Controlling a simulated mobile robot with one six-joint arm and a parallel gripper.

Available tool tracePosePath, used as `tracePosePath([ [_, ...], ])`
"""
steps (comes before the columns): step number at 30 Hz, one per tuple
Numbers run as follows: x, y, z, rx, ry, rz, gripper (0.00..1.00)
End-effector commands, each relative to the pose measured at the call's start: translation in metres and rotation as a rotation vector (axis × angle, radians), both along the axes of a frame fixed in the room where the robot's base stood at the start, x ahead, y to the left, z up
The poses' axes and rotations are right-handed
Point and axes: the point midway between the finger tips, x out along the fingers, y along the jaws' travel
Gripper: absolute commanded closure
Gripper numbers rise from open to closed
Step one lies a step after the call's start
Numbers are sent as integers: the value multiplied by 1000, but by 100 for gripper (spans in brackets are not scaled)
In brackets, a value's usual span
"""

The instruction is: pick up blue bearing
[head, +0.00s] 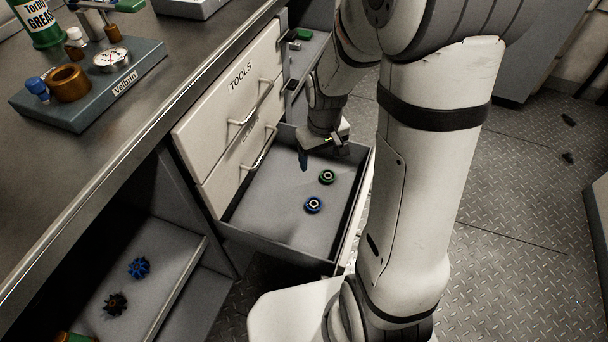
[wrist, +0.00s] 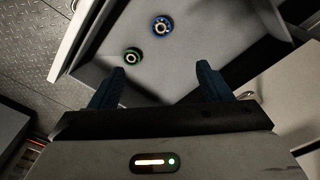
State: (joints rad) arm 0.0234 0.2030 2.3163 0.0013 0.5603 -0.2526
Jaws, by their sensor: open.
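The blue bearing (head: 313,205) lies flat in the open drawer (head: 262,215), near the middle of its floor. It also shows in the wrist view (wrist: 162,26), beyond my fingertips and roughly between them in width. A green bearing (head: 327,177) lies close beside it, farther back in the head view, and at left in the wrist view (wrist: 132,55). My gripper (head: 303,160) hangs over the back part of the drawer. In the wrist view its two blue fingers (wrist: 161,68) are apart with nothing between them. My arm partly hides the gripper in the head view.
The drawer walls surround both bearings. Closed drawer fronts (head: 228,95), one labelled TOOLS, stand to the left. A lower shelf (head: 165,290) holds a blue and a dark toothed part. The counter (head: 120,130) carries a gauge stand (head: 95,100) and a grease can (head: 36,22).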

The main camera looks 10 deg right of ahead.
Motion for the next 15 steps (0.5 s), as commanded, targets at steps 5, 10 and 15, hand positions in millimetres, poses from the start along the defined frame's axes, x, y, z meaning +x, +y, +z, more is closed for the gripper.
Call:
tracePosePath([
  [5, 17, -1, -115, -2, 43, 49, 28],
  [10, 24, -2, -160, -2, 59, 76, 28],
  [15, 25, -3, -181, -2, 65, 84, 28],
])
